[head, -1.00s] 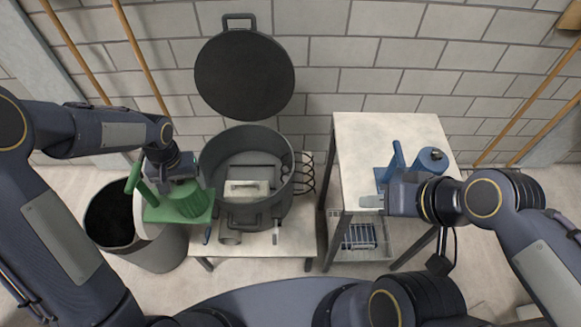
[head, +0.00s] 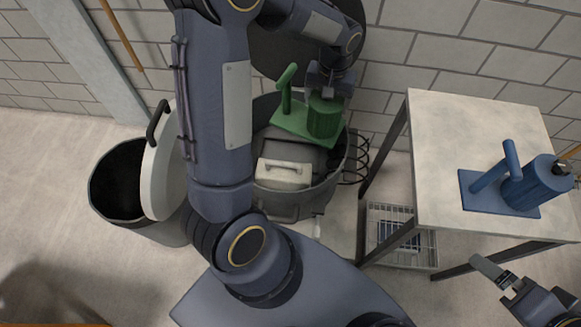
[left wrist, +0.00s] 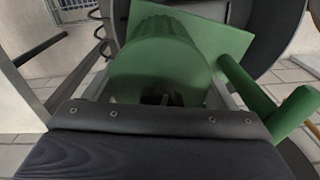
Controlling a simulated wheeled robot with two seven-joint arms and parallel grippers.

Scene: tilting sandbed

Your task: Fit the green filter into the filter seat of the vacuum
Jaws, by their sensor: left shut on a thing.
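The green filter (head: 324,118) is a ribbed cylinder on a flat square plate with an upright green handle. My left gripper (head: 327,92) is shut on its cylinder end from above. The filter is over the rear part of the open vacuum drum (head: 335,180). I cannot tell whether its plate touches anything in the drum. The filter seat is not clearly seen. In the left wrist view the green filter (left wrist: 160,65) fills the middle, its handle to the right. My right gripper (head: 500,280) is at the lower right, near the table; its jaw opening is unclear.
A blue filter (head: 540,185) stands on the pale table (head: 440,130) at the right. The dark vacuum lid (head: 275,55) stands raised behind the drum. A dark bin (head: 115,190) with a pale lid stands left. A wire basket (head: 400,240) is under the table.

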